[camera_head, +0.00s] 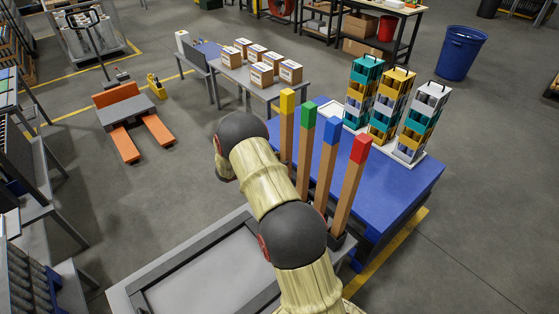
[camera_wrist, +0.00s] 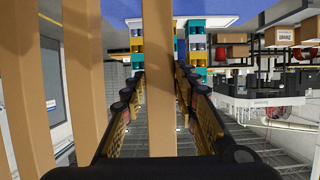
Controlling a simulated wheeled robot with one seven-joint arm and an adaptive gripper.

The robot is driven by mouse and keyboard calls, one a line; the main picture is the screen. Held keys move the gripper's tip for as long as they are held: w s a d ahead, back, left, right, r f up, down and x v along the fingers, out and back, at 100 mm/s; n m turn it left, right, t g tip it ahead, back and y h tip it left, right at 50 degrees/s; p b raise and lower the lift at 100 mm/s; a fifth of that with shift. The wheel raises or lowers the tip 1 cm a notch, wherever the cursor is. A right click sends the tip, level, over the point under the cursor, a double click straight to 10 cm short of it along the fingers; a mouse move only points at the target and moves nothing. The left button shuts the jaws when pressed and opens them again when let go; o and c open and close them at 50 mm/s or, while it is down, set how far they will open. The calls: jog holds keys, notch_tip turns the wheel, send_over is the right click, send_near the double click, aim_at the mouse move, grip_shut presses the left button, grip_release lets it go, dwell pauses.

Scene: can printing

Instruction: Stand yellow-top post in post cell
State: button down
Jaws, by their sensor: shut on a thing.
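The yellow-top post (camera_head: 287,125) is a tall wooden post, roughly upright at the left end of a row. Beside it stand the green-top (camera_head: 306,140), blue-top (camera_head: 328,160) and red-top (camera_head: 354,175) posts. My gripper (camera_wrist: 159,82) shows in the wrist view, shut on a wooden post (camera_wrist: 160,120) between its fingers. Its top is out of that view; its place at the row's end fits the yellow-top post. Other posts (camera_wrist: 82,90) run along the left there. My arm hides the gripper and the yellow-top post's lower end in the head view. I cannot make out its cell.
A blue table (camera_head: 395,195) carries three coloured stacks (camera_head: 410,135) behind the posts. A dark holder (camera_head: 345,241) shows at the red-top post's foot. A grey framed surface (camera_head: 195,270) lies at the front left. Cartons (camera_head: 262,75) stand on a table farther back.

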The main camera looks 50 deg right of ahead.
jog(key=c, duration=1.3)
grip_release()
jog(key=v, duration=1.2)
